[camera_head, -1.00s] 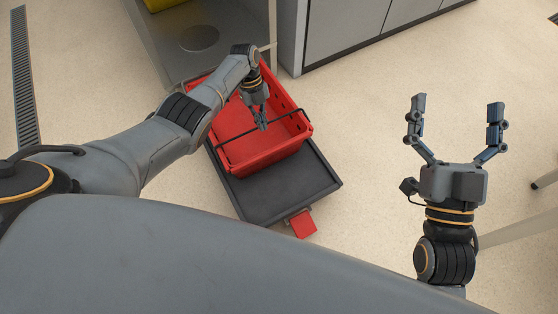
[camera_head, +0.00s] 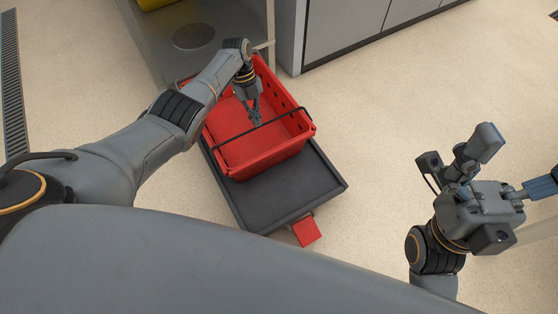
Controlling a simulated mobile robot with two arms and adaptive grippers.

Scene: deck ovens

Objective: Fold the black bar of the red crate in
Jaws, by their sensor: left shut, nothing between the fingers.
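The red crate (camera_head: 270,160) sits on a low black platform (camera_head: 275,202). Its thin black bar (camera_head: 285,116) runs across the open top, from the left side to the right side, inward of the near wall. My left gripper (camera_head: 256,122) is shut and empty, pointing down over the crate with its fingertips at the middle of the bar. I cannot tell whether the fingertips touch the bar. My forearm hides part of the crate's far left side. My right gripper (camera_head: 515,160) is open and empty, well to the right of the crate over the floor.
A red pedal-like tab (camera_head: 306,231) sticks out from the platform's near edge. A grey cabinet (camera_head: 345,30) stands behind at the right. A metal unit with a round plate (camera_head: 194,37) stands behind at the left. The floor right of the crate is clear.

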